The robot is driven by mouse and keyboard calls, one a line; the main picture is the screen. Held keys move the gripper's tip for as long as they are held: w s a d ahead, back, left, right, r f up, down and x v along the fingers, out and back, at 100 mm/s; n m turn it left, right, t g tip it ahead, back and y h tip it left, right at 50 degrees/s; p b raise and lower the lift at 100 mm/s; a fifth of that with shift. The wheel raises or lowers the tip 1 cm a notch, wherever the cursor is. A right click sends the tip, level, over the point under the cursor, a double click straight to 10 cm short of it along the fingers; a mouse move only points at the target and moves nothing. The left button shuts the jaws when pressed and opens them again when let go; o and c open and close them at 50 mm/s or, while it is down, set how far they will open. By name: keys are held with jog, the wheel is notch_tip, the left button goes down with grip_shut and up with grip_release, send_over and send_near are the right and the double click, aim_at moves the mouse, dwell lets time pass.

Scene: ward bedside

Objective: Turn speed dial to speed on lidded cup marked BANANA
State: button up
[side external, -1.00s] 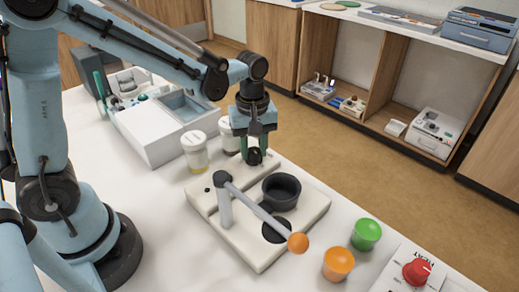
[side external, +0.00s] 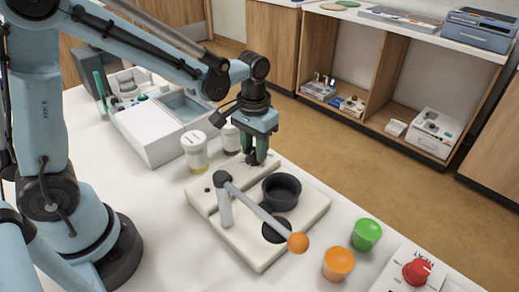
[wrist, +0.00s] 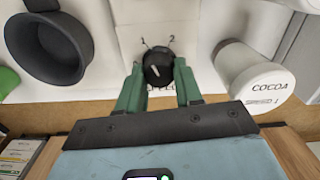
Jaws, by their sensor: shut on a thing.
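The speed dial (wrist: 158,70) is a black knob on a pale base (side external: 292,232), with marks 1 and 2 beside it. Its white pointer line leans up and left in the wrist view, roughly on the side of the 1. My gripper (side external: 256,158) is shut on the dial, with a green finger on each side. Two white lidded cups (side external: 195,154) (side external: 230,139) stand behind the base. The wrist view shows one lidded cup (wrist: 256,72) marked COCOA, SPEED 1. No BANANA marking is readable in these frames.
A dark round pot (side external: 282,192) and a grey lever (side external: 255,210) with an orange knob are on the base. Green (side external: 366,234) and orange (side external: 338,264) cups stand to the right, near a panel with a red knob (side external: 417,271). A white box (side external: 160,130) is behind.

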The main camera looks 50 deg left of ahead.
jog(key=m, duration=0.5)
jog(key=shift+m, duration=0.4)
jog(key=shift+s+d+m, duration=0.1)
jog(key=shift+m, duration=2.1)
jog(key=o, duration=1)
jog(key=shift+o, duration=0.2)
notch_tip(320, 180, up, 12)
